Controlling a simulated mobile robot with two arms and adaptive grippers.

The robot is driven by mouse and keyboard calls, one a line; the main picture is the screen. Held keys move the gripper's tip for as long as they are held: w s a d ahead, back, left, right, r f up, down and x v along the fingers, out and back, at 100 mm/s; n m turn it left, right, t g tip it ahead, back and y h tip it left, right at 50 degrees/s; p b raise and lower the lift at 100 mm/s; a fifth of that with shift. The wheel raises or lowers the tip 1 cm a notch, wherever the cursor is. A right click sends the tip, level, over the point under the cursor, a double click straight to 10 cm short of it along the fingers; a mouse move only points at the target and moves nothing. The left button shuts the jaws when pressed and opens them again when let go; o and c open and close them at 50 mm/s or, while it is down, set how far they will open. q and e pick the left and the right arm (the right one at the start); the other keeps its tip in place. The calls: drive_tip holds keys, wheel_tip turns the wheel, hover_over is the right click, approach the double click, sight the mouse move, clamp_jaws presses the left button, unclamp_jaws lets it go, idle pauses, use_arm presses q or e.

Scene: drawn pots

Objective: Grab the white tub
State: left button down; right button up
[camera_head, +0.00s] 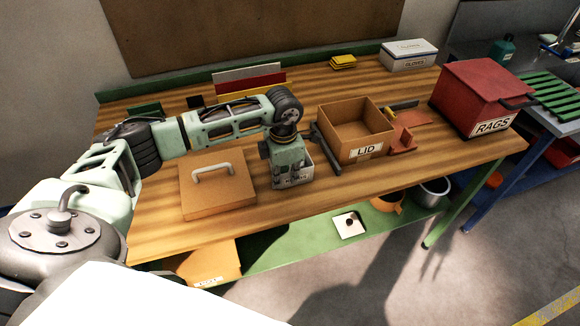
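A small whitish tub (293,181) with a dark-lettered label on its front stands on the wooden workbench, between a wooden lid with a handle and an open box. My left gripper (287,162) points down right over the tub and covers most of it. Only the tub's lower front and right side show. The gripper's fingertips are hidden, so I cannot tell whether they touch the tub or are closed on it. My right gripper is not in view.
The lid (217,187) lies left of the tub. The open box (356,131) labelled LID stands close on the right, with a dark bar (326,150) beside it. A red RAGS box (481,97) stands at the bench's right end. The bench (163,228) is bare at front left.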

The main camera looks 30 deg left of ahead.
use_arm(q)
drive_tip(key=shift+r, duration=0.1)
idle(0.5)
drive_tip(key=shift+w+r+b, duration=0.1)
drive_tip(key=shift+r+b, duration=0.7)
drive_tip(key=shift+r, duration=0.4)
drive_tip(key=shift+d+r+b, duration=0.25)
drive_tip(key=shift+r+b, duration=0.15)
drive_tip(key=shift+r, duration=0.4)
drive_tip(key=s+d+r+b, duration=0.3)
drive_tip(key=s+d+r, duration=0.3)
drive_tip(key=d, duration=0.3)
drive_tip(key=shift+d+r+b, duration=0.3)
drive_tip(key=shift+r+b, duration=0.1)
drive_tip(key=shift+r, duration=0.05)
